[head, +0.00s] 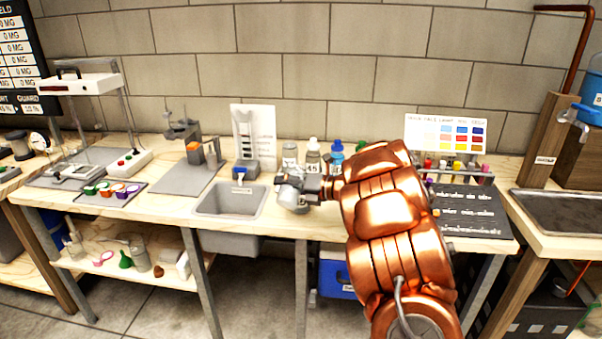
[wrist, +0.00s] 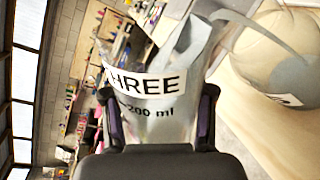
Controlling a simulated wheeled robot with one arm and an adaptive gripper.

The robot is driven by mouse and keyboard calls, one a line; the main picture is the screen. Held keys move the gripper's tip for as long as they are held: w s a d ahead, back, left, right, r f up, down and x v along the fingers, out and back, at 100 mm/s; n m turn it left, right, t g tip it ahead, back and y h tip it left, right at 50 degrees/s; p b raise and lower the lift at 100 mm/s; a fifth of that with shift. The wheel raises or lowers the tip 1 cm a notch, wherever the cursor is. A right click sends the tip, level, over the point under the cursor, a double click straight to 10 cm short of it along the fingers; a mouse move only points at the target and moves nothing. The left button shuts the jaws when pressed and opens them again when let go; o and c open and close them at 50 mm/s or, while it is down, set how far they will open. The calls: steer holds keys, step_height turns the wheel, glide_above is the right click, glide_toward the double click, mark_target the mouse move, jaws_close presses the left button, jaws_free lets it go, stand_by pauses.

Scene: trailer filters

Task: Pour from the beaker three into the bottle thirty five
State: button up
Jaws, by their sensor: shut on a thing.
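My gripper (wrist: 160,125) is shut on a clear beaker (wrist: 150,85) in the wrist view. Its label reads "THREE" and "200 ml". The wrist picture is strongly tilted, and I cannot tell whether liquid is in the beaker or leaving it. In the head view my gripper (head: 293,192) is over the bench at the sink's right edge, in front of a row of bottles. A bottle with a white numbered label (head: 313,160) stands there; its number is too small to read surely. A pale rounded thing (wrist: 270,60) with a partly cut label is close beside the beaker in the wrist view.
A grey jar (head: 290,153) and a blue bottle (head: 337,158) flank the labelled bottle. A sink (head: 230,201) is to the left. A colour chart (head: 445,133) stands behind small vials to the right. My copper arm covers part of the bench.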

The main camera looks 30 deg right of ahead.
steer(key=shift+r+m+g+y+p, duration=0.3)
steer(key=shift+r+m+p, duration=0.85)
steer(key=shift+p, duration=4.7)
steer(key=shift+d+m+p, duration=0.1)
steer(key=shift+m+p, duration=0.35)
steer(key=f+b, duration=0.1)
steer(key=b, duration=0.1)
steer(key=shift+f+n+b, duration=0.2)
steer(key=shift+n+b, duration=0.15)
steer(key=shift+n, duration=0.05)
steer(key=f+n+b, duration=0.1)
steer(key=b, duration=0.7)
steer(key=shift+n, duration=0.4)
steer(key=shift+r, duration=0.25)
steer(key=shift+f, duration=0.1)
steer(key=shift+f+b, duration=0.2)
steer(key=shift+b, duration=0.65)
steer(key=n+b, duration=0.1)
steer(key=b, duration=0.2)
steer(key=shift+f, duration=0.25)
